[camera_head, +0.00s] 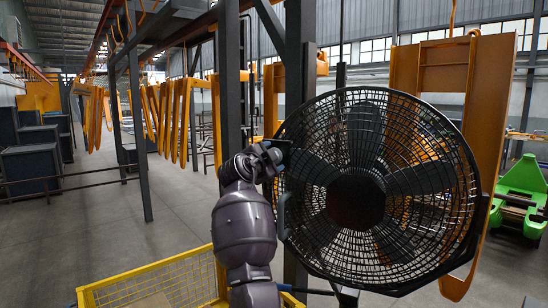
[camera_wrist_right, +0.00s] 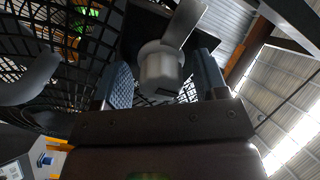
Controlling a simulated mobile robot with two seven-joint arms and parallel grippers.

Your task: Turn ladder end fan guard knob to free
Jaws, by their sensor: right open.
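A large round black fan guard (camera_head: 375,190) fills the right half of the head view. My right arm rises from the bottom, and my right gripper (camera_head: 272,156) is at the guard's left rim. In the right wrist view a pale grey knob (camera_wrist_right: 160,68) with a flat wing shows close up. My right gripper (camera_wrist_right: 164,80) is open, with one finger on each side of the knob's round body. I cannot tell whether either finger touches it. In the head view the knob is hidden behind or too small beside the gripper. My left gripper is not in view.
A curved grey handle (camera_wrist_right: 32,82) stands left of the fingers by the guard mesh. A yellow mesh crate (camera_head: 165,283) is low in front. Dark posts (camera_head: 300,90) and orange frames (camera_head: 500,95) stand behind the fan.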

